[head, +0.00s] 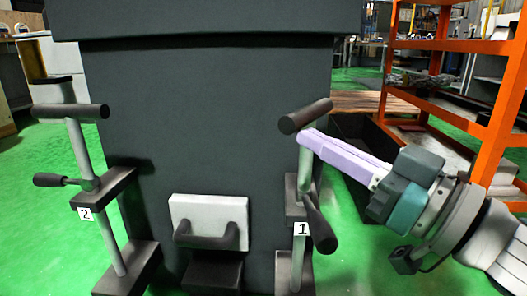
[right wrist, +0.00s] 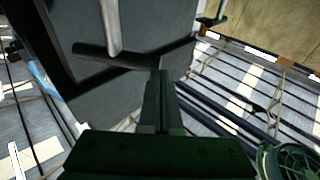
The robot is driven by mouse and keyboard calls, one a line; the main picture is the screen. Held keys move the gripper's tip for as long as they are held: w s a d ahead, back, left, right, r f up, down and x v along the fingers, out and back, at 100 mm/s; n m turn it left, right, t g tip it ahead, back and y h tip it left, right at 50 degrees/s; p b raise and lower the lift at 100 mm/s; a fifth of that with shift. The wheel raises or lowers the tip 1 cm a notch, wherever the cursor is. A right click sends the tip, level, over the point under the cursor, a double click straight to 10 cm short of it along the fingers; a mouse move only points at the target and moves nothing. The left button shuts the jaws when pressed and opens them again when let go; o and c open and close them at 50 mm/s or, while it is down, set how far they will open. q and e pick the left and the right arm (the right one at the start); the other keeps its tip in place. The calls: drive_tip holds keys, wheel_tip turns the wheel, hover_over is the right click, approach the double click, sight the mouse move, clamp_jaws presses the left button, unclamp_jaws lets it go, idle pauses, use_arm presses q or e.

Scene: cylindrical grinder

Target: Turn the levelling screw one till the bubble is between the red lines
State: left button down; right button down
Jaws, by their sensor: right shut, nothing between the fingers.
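Levelling screw one (head: 306,115) stands at the right of the dark machine body, with a black cross bar on top of a grey rod. A label "1" (head: 301,229) is on its black bracket, and a black side handle (head: 319,224) sticks out there. My right gripper (head: 304,137) has its lilac fingers shut and empty, with the tips at the rod just below the bar. In the right wrist view the bar (right wrist: 108,56) ends at the fingertips (right wrist: 160,76); I cannot tell whether they touch. I see no bubble or red lines. My left gripper is out of view.
A second screw (head: 70,111), labelled "2", stands at the left of the dark machine body (head: 200,130). A pale plate with a black handle (head: 208,237) is low on its front. An orange rack (head: 495,130) stands at the right behind my right arm. Green floor is open at the left.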

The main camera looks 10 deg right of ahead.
drive_tip(key=shift+w+a, duration=0.3)
drive_tip(key=shift+w, duration=0.2)
drive_tip(key=shift+a, duration=0.1)
drive_tip(key=shift+r, duration=0.1)
drive_tip(key=shift+w+a+r+p, duration=0.2)
drive_tip(key=shift+w+a+p, duration=0.2)
drive_tip(key=shift+p, duration=0.1)
drive_tip(key=shift+a+f, duration=0.15)
drive_tip(key=shift+a, duration=0.05)
